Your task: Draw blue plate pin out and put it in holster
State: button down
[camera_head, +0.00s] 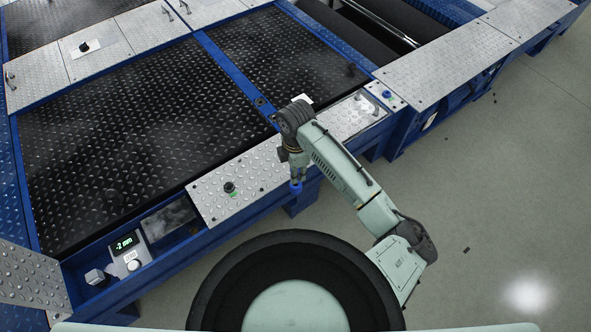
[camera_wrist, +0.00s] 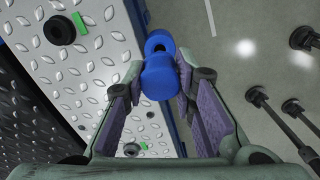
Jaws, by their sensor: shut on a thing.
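My gripper (camera_head: 296,178) is shut on a blue pin (camera_wrist: 158,78), whose rounded blue body sits between the fingers in the wrist view. The pin also shows below the fingers in the head view (camera_head: 296,188), just off the front edge of the silver tread plate (camera_head: 255,170). A second blue part with a dark opening (camera_wrist: 158,41) appears right beyond the pin in the wrist view; I cannot tell whether it belongs to the pin or is a separate holder. The pin's lower end is hidden. I cannot identify the holster with certainty.
A black knob (camera_head: 229,187) with a green mark stands on the silver plate. Another blue knob (camera_head: 387,94) with a green mark is on the right plate. A small display (camera_head: 124,243) reads about -2 mm. Open grey floor (camera_head: 480,200) lies right.

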jog(key=shift+f, duration=0.1)
jog(key=shift+f+b, duration=1.7)
jog(key=shift+f, duration=0.6)
jog(key=c, duration=1.2)
grip_release()
jog(key=shift+r, duration=0.1)
jog(key=shift+c, duration=0.2)
jog(key=shift+r, duration=0.1)
notch_tip(320, 180, up, 12)
jog(key=shift+f, duration=0.1)
jog(key=shift+a, duration=0.1)
